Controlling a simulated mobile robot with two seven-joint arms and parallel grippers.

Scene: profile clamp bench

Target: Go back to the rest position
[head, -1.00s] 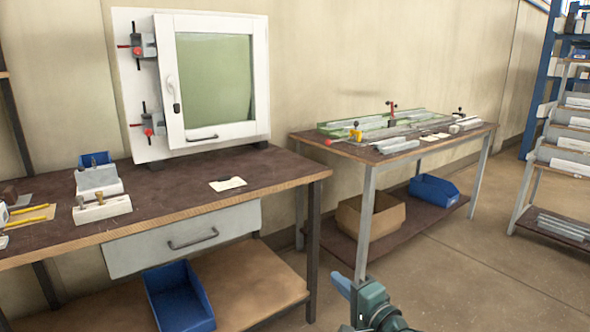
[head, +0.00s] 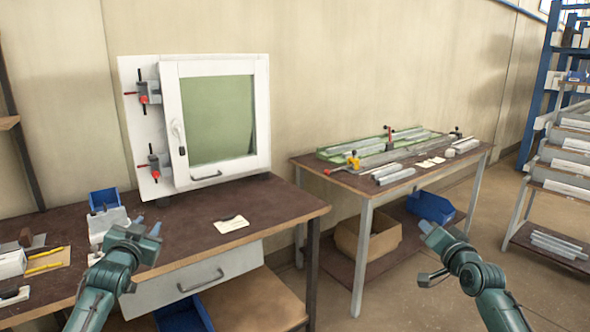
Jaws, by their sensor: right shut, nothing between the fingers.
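My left gripper (head: 147,225) is in the lower left of the head view, in front of the dark workbench top (head: 265,205). Its two pale blue fingertips show apart with nothing between them, so it looks open. My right gripper (head: 427,229) is in the lower right, in front of the second bench's lower shelf and the floor. It is shut and empty. Both arms are raised, with the forearms coming up from the bottom edge.
A white framed window (head: 216,173) with red-handled clamps (head: 154,162) stands on the workbench. A paper card (head: 231,225) lies before it. A second bench (head: 345,182) carries metal profiles. A blue bin (head: 431,207) sits beneath. A rack (head: 566,170) stands at right. Floor between is clear.

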